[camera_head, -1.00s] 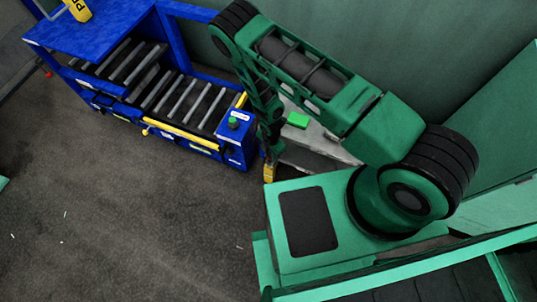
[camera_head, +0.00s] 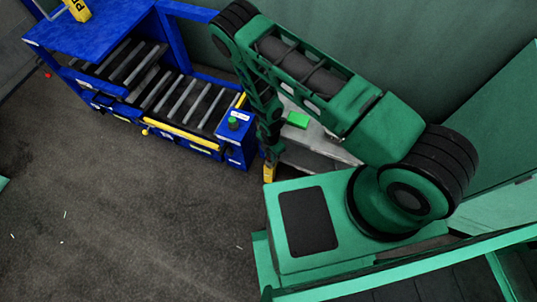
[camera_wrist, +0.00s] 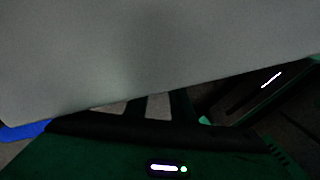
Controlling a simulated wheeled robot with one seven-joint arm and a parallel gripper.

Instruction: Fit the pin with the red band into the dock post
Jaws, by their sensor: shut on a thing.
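My gripper (camera_head: 269,173), with yellow fingers, points down at the end of my green arm in the head view. It is beside the front right corner of the blue roller press, close to the pale grey unit. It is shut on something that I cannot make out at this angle. I cannot identify the pin with the red band or the dock post in either view. A broad plain grey surface (camera_wrist: 150,60) fills the upper part of the dark wrist view, close to the camera.
The blue press (camera_head: 190,115) has a roller bed, a yellow bar (camera_head: 182,136) and a green button (camera_head: 234,123). A pale grey unit (camera_head: 318,140) with a green block (camera_head: 298,120) stands behind my arm. The dark floor (camera_head: 120,220) at left is mostly clear.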

